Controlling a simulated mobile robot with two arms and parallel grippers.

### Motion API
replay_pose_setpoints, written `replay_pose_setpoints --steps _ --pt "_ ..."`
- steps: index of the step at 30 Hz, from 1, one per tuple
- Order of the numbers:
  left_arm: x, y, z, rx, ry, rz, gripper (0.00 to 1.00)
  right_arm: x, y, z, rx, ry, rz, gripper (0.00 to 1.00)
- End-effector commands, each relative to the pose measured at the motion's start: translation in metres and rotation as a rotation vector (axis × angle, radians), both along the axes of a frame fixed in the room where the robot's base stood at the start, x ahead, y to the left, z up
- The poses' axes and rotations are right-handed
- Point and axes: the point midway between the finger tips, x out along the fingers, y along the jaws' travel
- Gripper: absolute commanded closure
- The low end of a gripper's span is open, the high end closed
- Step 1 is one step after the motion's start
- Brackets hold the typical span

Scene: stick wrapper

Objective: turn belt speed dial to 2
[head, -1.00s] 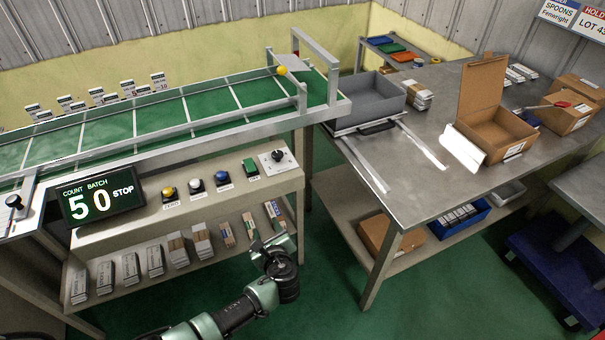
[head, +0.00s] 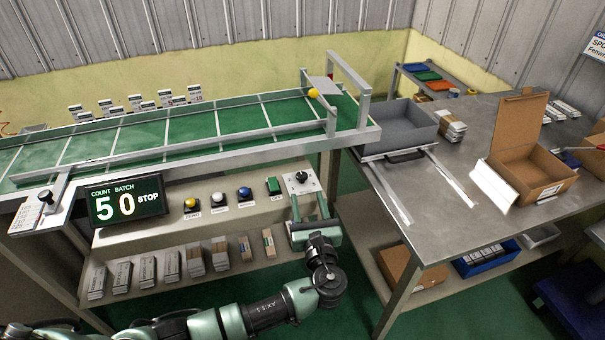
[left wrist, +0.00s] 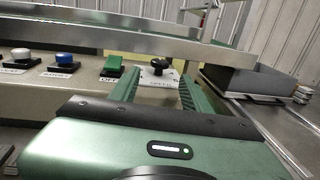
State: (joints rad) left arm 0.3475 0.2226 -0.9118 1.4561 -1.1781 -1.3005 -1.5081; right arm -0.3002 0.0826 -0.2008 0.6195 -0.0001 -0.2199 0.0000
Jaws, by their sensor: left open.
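The belt speed dial is a black knob (head: 302,177) on a pale square plate at the right end of the control shelf. It also shows in the left wrist view (left wrist: 159,67), beyond and between my finger tips. My left gripper (head: 311,207) is open and empty, just in front of and below the dial, apart from it. In the left wrist view its two green fingers (left wrist: 156,88) point toward the dial plate. The dial's scale is too small to read. My right gripper is in neither current view.
Left of the dial sit a green switch (head: 273,186) and blue, white and yellow buttons. The green conveyor (head: 215,125) runs above the shelf. A steel table (head: 440,180) with a grey tray and open carton stands right.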

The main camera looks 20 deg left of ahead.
Motion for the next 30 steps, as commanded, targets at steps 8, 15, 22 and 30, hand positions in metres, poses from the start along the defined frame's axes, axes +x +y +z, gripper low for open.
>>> replay_pose_setpoints --steps 8,15,22,30 --pt "0.015 0.007 0.002 0.005 -0.003 0.001 0.52 0.006 0.002 0.003 0.003 -0.009 -0.001 0.64" --pt "0.050 0.025 0.002 0.004 -0.003 0.001 0.52 -0.003 0.002 0.007 0.002 0.004 -0.001 0.64" --pt "0.068 0.034 0.000 0.001 0.000 0.000 0.52 -0.003 0.002 0.007 0.002 0.004 -0.002 0.64" --pt "0.070 0.035 0.000 0.000 -0.001 0.000 0.52 -0.002 0.002 0.007 0.002 0.002 -0.002 0.64"
